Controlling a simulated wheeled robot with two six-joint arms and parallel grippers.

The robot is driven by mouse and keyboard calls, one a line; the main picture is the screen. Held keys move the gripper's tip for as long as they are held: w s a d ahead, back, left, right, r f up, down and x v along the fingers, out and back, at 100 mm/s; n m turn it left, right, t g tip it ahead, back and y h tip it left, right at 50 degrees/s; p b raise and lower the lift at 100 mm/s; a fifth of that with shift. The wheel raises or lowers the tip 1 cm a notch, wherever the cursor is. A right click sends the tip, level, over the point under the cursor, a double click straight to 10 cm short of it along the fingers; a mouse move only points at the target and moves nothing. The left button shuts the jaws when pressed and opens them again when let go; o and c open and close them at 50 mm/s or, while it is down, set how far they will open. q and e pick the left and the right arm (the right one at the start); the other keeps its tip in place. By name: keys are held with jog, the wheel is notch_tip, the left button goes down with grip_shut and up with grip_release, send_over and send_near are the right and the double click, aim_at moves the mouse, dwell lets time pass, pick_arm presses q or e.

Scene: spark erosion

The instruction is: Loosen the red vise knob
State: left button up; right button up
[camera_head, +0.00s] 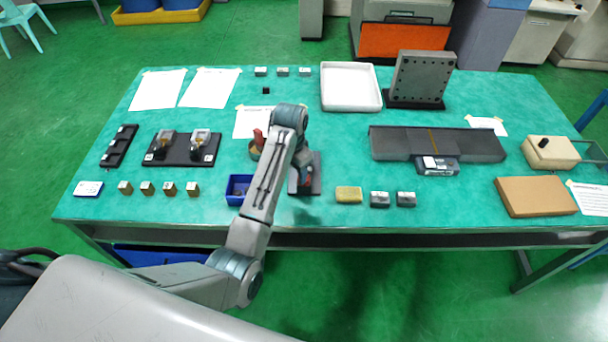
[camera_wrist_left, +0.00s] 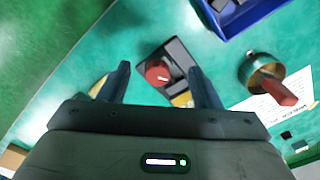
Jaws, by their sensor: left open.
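The red vise knob (camera_wrist_left: 157,72) is round, with a pale mark on its face, in the left wrist view. It sits on a small dark vise (camera_wrist_left: 182,55) with a yellowish part beside the knob. My left gripper (camera_wrist_left: 160,68) is open, with one finger on each side of the knob in that view. I cannot tell whether the fingers touch it or how high they are above it. In the head view my left arm covers much of the vise (camera_head: 316,173), which stands at the middle of the table. My right gripper is not in view.
A blue bin (camera_head: 239,178) stands just left of the vise, and a brass cup with a red handle (camera_wrist_left: 255,72) is close by. A yellow block (camera_head: 348,194) and two grey blocks lie to the right. A dark plate (camera_head: 388,143) lies further right.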

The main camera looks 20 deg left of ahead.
pick_arm(q)
jog(key=w+d+r+m, duration=0.1)
jog(key=w+d+r, duration=0.1)
jog(key=w+r, duration=0.15)
jog(key=f+p, duration=0.1)
jog(key=f, duration=0.2)
jog(key=f+p, duration=0.1)
jog(key=f, duration=0.2)
jog(key=f+p, duration=0.1)
jog(key=f, duration=0.2)
jog(key=shift+w+f, duration=0.15)
jog(key=shift+w, duration=0.1)
jog(key=shift+f, duration=0.7)
jog(key=c, duration=1)
